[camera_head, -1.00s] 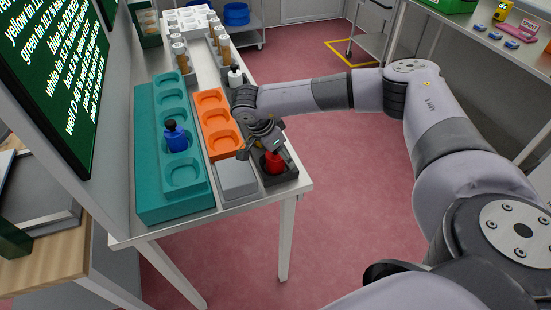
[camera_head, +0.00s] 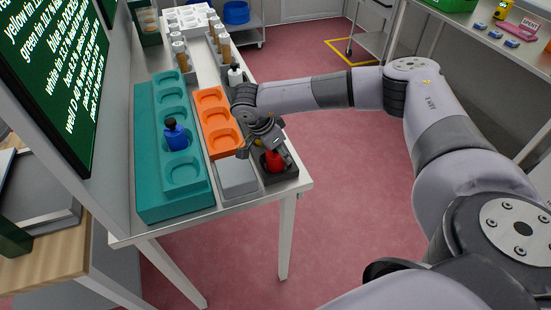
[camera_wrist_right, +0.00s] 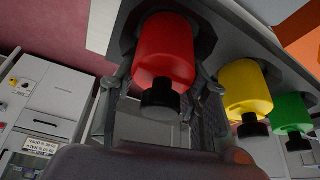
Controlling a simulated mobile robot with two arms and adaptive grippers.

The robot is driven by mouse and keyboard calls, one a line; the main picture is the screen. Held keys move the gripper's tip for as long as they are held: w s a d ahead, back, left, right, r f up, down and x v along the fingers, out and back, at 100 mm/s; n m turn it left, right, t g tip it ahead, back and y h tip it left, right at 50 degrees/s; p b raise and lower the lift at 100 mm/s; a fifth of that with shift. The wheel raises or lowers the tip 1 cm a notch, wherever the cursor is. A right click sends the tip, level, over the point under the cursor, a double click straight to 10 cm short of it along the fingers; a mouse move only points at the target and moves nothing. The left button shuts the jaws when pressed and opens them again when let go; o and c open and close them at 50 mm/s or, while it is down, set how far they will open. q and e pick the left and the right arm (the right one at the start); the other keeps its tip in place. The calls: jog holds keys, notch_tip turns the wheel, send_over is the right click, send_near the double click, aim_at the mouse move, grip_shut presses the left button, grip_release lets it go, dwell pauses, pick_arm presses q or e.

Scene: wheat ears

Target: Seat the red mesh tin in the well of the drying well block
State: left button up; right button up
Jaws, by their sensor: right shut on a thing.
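The red mesh tin (camera_head: 275,162) stands in a dark holder (camera_head: 287,177) at the table's near right corner. In the right wrist view the red tin (camera_wrist_right: 166,50) has a black knob, with a finger on each side. My right gripper (camera_head: 271,152) is shut on it from above and hides part of it. A teal block (camera_head: 207,202) has a row of wells, one with a blue tin (camera_head: 176,136) in it. An orange block (camera_head: 229,154) has empty wells. I cannot tell which is the drying well block. My left gripper is not in view.
A grey plate (camera_head: 237,180) lies left of the dark holder. A white tin (camera_head: 235,75) stands beyond my gripper. Yellow (camera_wrist_right: 246,88) and green (camera_wrist_right: 290,112) tins show beside the red one in the wrist view. A dark screen (camera_head: 58,75) with text rises at the left.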

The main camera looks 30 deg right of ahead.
jog(key=shift+r, duration=0.15)
jog(key=shift+r, duration=0.6)
notch_tip(320, 180, up, 17)
jog(key=b, duration=0.3)
jog(key=shift+r+b, duration=0.2)
jog(key=shift+b, duration=0.2)
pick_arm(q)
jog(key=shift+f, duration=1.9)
pick_arm(e)
jog(key=shift+r, duration=0.6)
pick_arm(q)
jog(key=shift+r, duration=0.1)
